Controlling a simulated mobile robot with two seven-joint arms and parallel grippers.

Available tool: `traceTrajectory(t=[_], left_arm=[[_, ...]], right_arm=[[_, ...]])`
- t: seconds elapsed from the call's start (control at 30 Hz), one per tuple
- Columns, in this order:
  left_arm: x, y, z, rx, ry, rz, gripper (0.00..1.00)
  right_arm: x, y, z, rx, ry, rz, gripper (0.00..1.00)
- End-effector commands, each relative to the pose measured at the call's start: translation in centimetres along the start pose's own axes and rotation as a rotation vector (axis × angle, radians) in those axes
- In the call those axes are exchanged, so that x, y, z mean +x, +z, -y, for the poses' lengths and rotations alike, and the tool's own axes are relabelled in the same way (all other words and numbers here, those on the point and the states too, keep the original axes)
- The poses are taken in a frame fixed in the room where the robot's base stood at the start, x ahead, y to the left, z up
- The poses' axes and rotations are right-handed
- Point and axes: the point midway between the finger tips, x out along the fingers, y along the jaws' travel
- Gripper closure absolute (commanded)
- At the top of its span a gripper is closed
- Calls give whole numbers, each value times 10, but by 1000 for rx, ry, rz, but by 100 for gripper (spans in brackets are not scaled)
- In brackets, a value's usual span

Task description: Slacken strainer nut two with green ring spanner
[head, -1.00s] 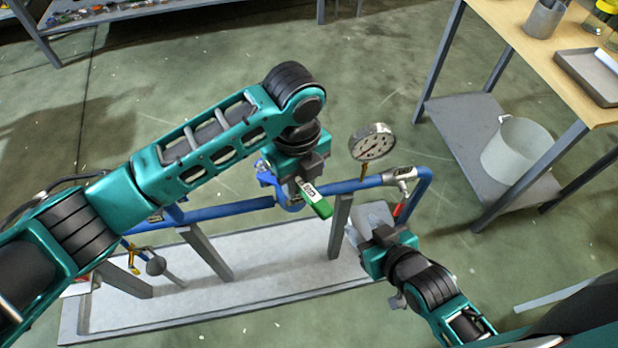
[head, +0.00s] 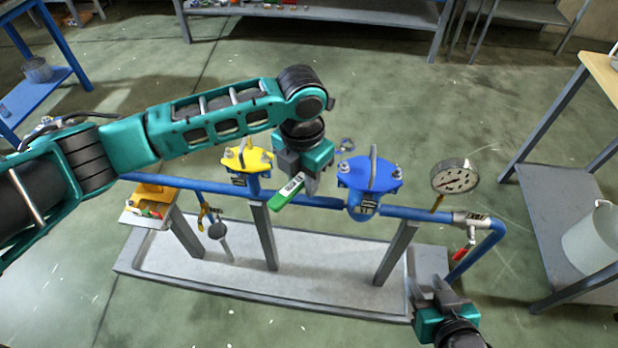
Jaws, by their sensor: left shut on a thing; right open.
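My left gripper (head: 306,184) is shut on the green ring spanner (head: 291,191), which sticks out toward the lower left. A small grey ring shape (head: 346,145) shows beyond the gripper, in line with the spanner; I cannot tell if it is the spanner's ring end. The blue strainer (head: 367,182) stands on the pipe just right of the gripper, with nuts on its lid ears and a grey bar over the top. The yellow strainer (head: 247,160) is to the left. The spanner appears apart from both lids. My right gripper (head: 437,290) is open and empty, at the lower right.
The blue pipe (head: 410,213) runs on grey posts above a tray (head: 325,285). A pressure gauge (head: 456,178) and a red-handled valve (head: 463,252) are at its right. A bench with a white bucket (head: 595,240) stands far right. Floor behind the pipe is clear.

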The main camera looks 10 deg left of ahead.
Motion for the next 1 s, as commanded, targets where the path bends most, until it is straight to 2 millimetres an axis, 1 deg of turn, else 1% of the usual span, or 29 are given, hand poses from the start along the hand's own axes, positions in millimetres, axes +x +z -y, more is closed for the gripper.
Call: traceTrajectory(t=[0.17,0.27,0.77,1.0], left_arm=[[-1,0,0,0,0,2,100],[3,0,0,-1,0,1,100],[42,0,0,-2,0,-1,100],[39,0,0,-2,0,1,100]], right_arm=[[0,0,0,0,0,0,55],[1,2,0,0,0,0,55],[11,15,0,0,0,0,55],[9,14,0,0,0,0,55]])
